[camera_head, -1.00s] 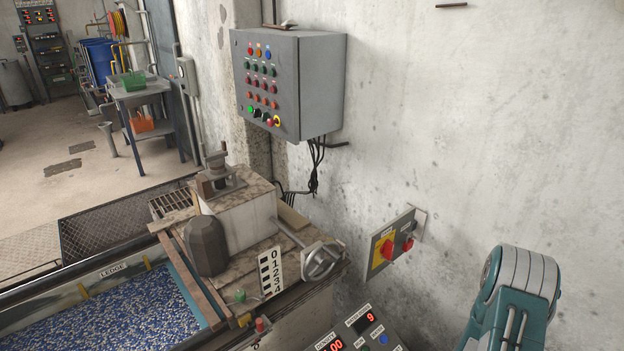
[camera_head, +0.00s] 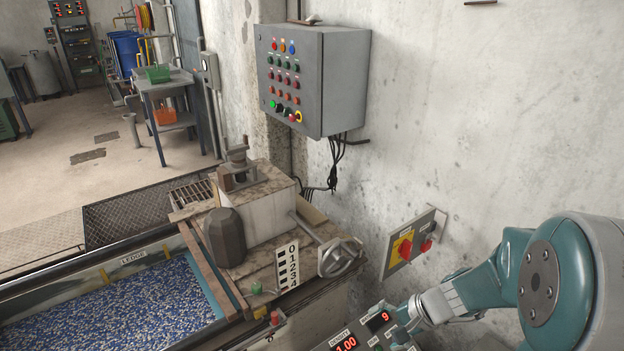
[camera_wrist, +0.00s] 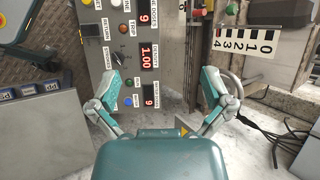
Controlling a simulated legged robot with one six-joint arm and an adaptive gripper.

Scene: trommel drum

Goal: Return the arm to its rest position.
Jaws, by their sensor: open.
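My teal and grey arm (camera_head: 561,277) fills the lower right of the head view, with a large joint near the camera and a forearm reaching left toward the console (camera_head: 362,330). In the wrist view my gripper (camera_wrist: 161,74) has its two teal fingers spread wide with nothing between them. The console (camera_wrist: 172,87) lies beyond and between the fingers, with red readouts showing 1.00 and 9, plus knobs and buttons. I cannot tell the distance from fingers to console. The fingers are not clear in the head view.
A red-handled switch box (camera_head: 407,243) is on the wall close to my forearm. A handwheel (camera_head: 340,257) and a 0-to-4 scale (camera_head: 288,266) stand left of it. A grey control cabinet (camera_head: 345,85) hangs above. A trough of blue-white granules (camera_head: 120,305) lies at lower left.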

